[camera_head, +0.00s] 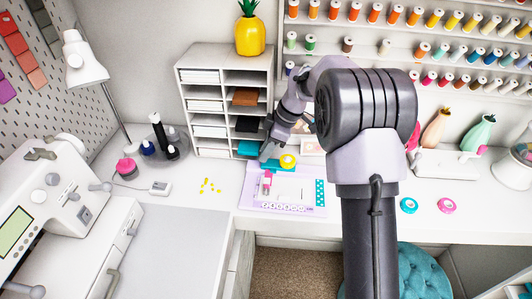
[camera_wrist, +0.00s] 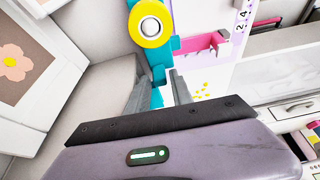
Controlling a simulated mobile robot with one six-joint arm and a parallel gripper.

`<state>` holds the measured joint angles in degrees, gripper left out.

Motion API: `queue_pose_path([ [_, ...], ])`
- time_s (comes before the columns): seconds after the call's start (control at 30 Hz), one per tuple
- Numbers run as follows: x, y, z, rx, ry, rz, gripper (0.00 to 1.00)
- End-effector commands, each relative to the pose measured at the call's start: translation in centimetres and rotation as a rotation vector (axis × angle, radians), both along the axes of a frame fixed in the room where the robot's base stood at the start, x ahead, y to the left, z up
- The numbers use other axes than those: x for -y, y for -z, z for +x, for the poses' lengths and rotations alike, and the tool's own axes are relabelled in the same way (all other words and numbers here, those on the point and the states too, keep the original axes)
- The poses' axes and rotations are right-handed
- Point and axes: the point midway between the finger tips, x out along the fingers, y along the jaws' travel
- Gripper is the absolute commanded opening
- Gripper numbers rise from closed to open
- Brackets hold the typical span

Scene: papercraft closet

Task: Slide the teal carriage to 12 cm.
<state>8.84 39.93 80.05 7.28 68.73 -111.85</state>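The teal carriage (camera_head: 278,166) lies across the far end of a lilac board (camera_head: 252,195) on the desk. It carries a round yellow knob (camera_head: 288,160) with a white centre, which also shows in the wrist view (camera_wrist: 150,27). In the wrist view the carriage's teal body (camera_wrist: 157,75) reaches down between the fingers of my gripper (camera_wrist: 158,88). The fingers stand apart, with a pale gap beside the right one; whether the left touches teal I cannot tell. A pink piece (camera_head: 267,181) sits on the board. Scale numbers (camera_wrist: 240,20) show along its edge.
A white shelf unit (camera_head: 223,78) stands close behind the board. Small yellow bits (camera_head: 209,186) lie to its left. A blue tape roll (camera_head: 408,205) and a pink one (camera_head: 446,206) lie to the right. My arm hides part of the desk.

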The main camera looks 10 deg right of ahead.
Motion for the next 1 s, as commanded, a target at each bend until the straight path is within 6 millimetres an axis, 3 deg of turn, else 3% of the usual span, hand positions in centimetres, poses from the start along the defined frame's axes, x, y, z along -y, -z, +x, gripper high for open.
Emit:
queue_pose_path([
  [0.2, -0.02, -0.03, 0.02, 0.000, 0.000, 0.000, 0.27],
  [0.33, -0.01, -0.04, 0.01, 0.000, 0.000, 0.000, 0.02],
  [0.37, -0.01, -0.04, 0.01, 0.000, 0.000, 0.000, 0.00],
  [1.0, -0.01, -0.07, 0.02, 0.001, 0.000, 0.000, 0.00],
])
